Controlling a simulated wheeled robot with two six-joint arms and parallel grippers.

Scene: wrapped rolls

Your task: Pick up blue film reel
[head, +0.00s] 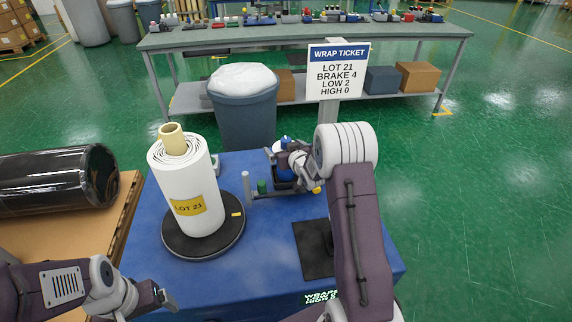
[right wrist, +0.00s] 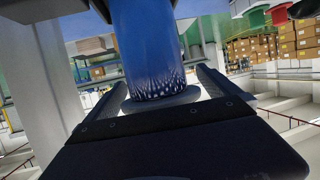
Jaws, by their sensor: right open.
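The blue film reel (right wrist: 150,45) stands upright between the two fingers of my right gripper (right wrist: 160,92) in the right wrist view. Its lower end is speckled white and rests over a pale round flange. The fingers are open, one on each side of it. In the head view my right gripper (head: 286,160) is at the back right of the blue table and largely hides the reel (head: 284,174). My left gripper (head: 160,296) is low at the left, apart from the reel; its jaw opening is unclear.
A white wrapped roll (head: 186,195) labelled LOT 21 stands on a black turntable (head: 190,247). A green-topped post (head: 262,187) is left of my right gripper. A black pad (head: 311,250) lies on the blue table (head: 268,262). The wrap ticket sign (head: 338,72) stands behind.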

